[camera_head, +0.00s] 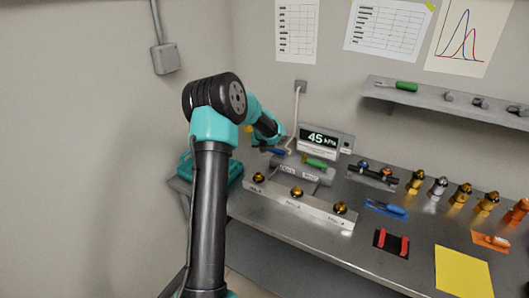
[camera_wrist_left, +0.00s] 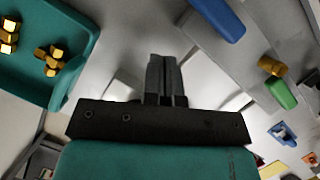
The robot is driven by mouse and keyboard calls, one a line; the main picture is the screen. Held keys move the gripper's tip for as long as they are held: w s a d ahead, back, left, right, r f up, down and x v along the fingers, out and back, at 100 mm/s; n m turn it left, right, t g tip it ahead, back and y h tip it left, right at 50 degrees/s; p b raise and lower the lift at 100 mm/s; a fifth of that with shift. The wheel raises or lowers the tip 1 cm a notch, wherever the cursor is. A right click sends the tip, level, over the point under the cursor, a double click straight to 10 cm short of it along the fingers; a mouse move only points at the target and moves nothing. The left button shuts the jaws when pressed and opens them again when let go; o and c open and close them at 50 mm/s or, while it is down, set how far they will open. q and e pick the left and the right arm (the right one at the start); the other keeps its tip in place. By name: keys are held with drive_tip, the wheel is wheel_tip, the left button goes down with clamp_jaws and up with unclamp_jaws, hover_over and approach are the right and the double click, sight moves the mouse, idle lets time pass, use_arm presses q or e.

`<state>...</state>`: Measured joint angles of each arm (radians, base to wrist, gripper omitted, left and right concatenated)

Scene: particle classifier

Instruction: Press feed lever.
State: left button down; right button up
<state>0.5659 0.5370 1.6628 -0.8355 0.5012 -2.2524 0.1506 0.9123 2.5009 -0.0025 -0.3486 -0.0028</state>
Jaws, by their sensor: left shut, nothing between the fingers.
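Two levers stand on a grey block in the head view, one with a blue handle (camera_head: 276,151) and one with a green handle (camera_head: 315,163). Small labels below them are too small to read surely, so I cannot tell which is the feed lever. In the left wrist view the blue handle (camera_wrist_left: 218,18) is at the upper right and the green handle (camera_wrist_left: 281,93) at the right. My left gripper (camera_wrist_left: 165,62) is shut and empty, apart from both handles in that view. In the head view its fingers are not clear behind my arm. My right gripper is not in view.
A display (camera_head: 322,141) reading 45 kPa stands behind the levers. A teal tray (camera_wrist_left: 75,50) with brass pieces is left of my gripper. A pale bar (camera_head: 290,208) with several brass knobs runs in front.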

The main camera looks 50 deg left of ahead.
use_arm(q)
wheel_tip(320, 180, up, 6)
drive_tip(key=s, duration=0.2)
drive_tip(key=shift+d, duration=0.4)
drive_tip(key=shift+s+f, duration=0.1)
